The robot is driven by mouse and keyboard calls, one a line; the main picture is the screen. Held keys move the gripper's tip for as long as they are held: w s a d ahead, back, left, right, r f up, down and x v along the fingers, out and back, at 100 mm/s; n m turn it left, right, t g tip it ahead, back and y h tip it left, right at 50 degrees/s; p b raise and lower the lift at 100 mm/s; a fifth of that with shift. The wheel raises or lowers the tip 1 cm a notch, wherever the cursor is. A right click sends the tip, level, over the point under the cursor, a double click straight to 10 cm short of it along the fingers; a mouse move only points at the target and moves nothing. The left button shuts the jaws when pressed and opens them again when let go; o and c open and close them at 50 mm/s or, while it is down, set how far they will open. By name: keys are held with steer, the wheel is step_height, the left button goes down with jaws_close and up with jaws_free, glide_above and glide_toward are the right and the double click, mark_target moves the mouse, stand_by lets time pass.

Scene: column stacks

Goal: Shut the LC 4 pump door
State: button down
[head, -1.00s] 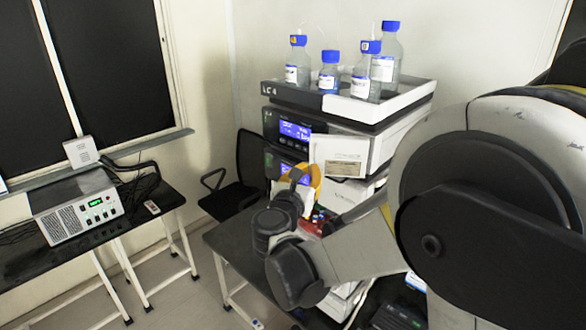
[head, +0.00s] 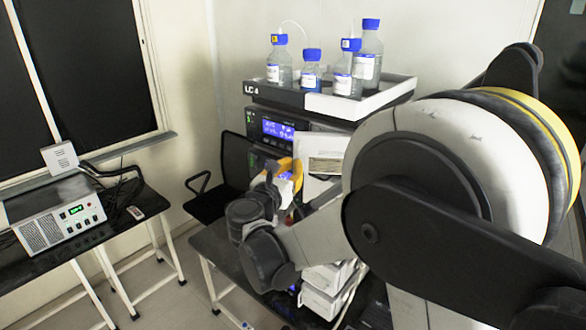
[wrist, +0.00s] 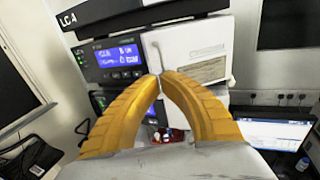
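The LC 4 stack (head: 274,94) stands on a dark bench, its name on the top tray's edge. Its pump module has a lit blue display (head: 278,129), which also shows in the wrist view (wrist: 118,56). The white pump door (head: 326,143) with a printed label is right of the display and seems to stand out from the front; how far is unclear. In the wrist view the door (wrist: 200,45) is just beyond my fingertips. My gripper (wrist: 161,76) has yellow fingers with tips together and nothing seen between them. Contact with the door cannot be told. In the head view my arm hides the lower stack.
Several blue-capped bottles (head: 342,84) stand in the top tray. A monitor (wrist: 262,140) is at lower right in the wrist view. A side table with a grey instrument (head: 58,220) and a black chair (head: 210,200) are at left. Open floor lies between the tables.

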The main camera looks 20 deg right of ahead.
mark_target(295, 150)
steer(key=w+d+m+g+h+b, duration=0.1)
steer(key=w+g, duration=0.1)
steer(key=w+d+m+g+h+b, duration=0.1)
steer(key=w+m+h+b, duration=0.1)
steer(key=w, duration=0.1)
steer(key=w+d+m+g+h+b, duration=0.1)
steer(key=w+m+g+h+b, duration=0.1)
steer(key=w, duration=0.1)
steer(key=shift+g, duration=0.3)
steer(key=shift+w, duration=0.2)
